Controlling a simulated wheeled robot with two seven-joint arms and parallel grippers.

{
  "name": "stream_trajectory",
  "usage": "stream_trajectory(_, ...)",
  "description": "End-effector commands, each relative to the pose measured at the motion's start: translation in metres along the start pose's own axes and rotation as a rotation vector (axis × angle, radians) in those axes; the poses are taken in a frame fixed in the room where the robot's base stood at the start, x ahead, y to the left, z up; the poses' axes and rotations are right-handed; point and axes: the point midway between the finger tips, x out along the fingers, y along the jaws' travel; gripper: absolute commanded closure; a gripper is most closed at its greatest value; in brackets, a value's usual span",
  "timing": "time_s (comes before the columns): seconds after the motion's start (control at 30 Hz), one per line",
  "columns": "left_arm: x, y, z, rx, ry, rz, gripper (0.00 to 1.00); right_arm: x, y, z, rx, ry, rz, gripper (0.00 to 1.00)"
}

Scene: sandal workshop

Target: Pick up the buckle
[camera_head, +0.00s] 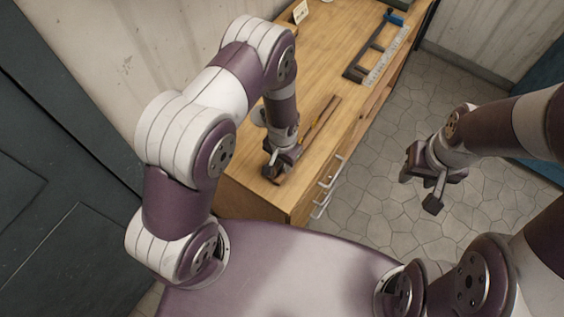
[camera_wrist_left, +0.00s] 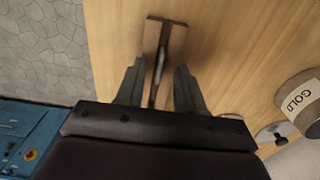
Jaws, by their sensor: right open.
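My left gripper (camera_head: 281,165) is low over the near end of the wooden bench (camera_head: 247,187). In the left wrist view its two grey fingers (camera_wrist_left: 160,78) stand apart. A long brown wooden piece with a silvery metal part (camera_wrist_left: 160,58) lies in line with the gap between them. I cannot tell whether the fingers touch it. I cannot make out a buckle for certain; the arm and gripper hide part of the bench top. My right gripper (camera_head: 421,182) hangs over the floor, right of the bench, open and empty.
A tin labelled GOLD (camera_wrist_left: 299,101) and a small round metal piece (camera_wrist_left: 273,132) are right in the wrist view. A long wooden-handled tool (camera_head: 323,118) lies beyond the left gripper. A dark frame (camera_head: 372,50) lies farther back. Drawer handles (camera_head: 322,206) stick out from the bench front.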

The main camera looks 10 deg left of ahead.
Motion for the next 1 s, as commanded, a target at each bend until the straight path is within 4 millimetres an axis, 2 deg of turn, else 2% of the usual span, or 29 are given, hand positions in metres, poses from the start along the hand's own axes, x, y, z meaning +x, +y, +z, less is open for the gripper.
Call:
stream_trajectory(0.2,0.002,0.0,-0.001,0.0,0.001,0.0,0.63,0.0,0.0,0.0,0.0,-0.001,0.0,0.57)
stream_trajectory(0.27,0.002,0.0,-0.001,0.0,0.001,0.0,0.82,0.001,0.0,0.0,0.0,-0.001,0.0,0.57)
stream_trajectory(0.3,0.002,0.0,-0.001,0.0,0.001,0.0,0.95,0.001,0.0,0.0,0.0,-0.001,0.0,0.57)
stream_trajectory(0.33,0.002,0.0,-0.001,0.0,0.001,0.0,1.0,0.0,0.0,0.0,0.0,-0.001,0.0,0.57)
stream_trajectory(0.77,-0.002,0.0,-0.002,-0.001,0.004,0.0,1.0,0.003,0.0,0.001,0.0,0.0,0.0,0.57)
stream_trajectory(0.87,-0.011,0.0,-0.002,-0.001,0.004,0.0,1.0,0.008,0.0,0.001,0.0,-0.001,0.0,0.57)
stream_trajectory(1.0,-0.035,0.0,-0.002,0.0,0.007,-0.001,1.0,0.019,0.0,0.002,0.0,-0.001,0.0,0.57)
